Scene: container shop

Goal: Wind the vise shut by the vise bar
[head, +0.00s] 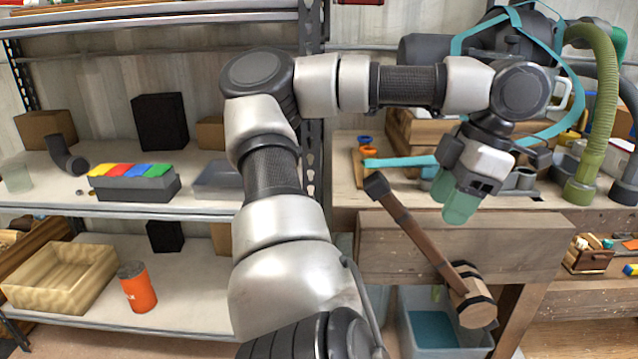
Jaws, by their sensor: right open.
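The vise is a thick wooden front jaw (510,245) at the edge of the workbench, with a round wooden hub (472,303) low in front. The vise bar (415,232) is a brown rod with a dark block on its upper end. It slants from upper left down to the hub. My right gripper (452,202), with teal fingers, is open and empty. It hangs above the jaw, to the right of the bar's upper end and apart from it in the picture. Whether a gap remains behind the jaw is hard to see. My left gripper is out of view.
A blue-grey bin (408,325) stands below the vise. Tools, hoses (600,110) and wooden boxes crowd the workbench top (345,195). At left, shelves hold a colored-block tray (135,187), a tan crate (60,278) and an orange can (138,290).

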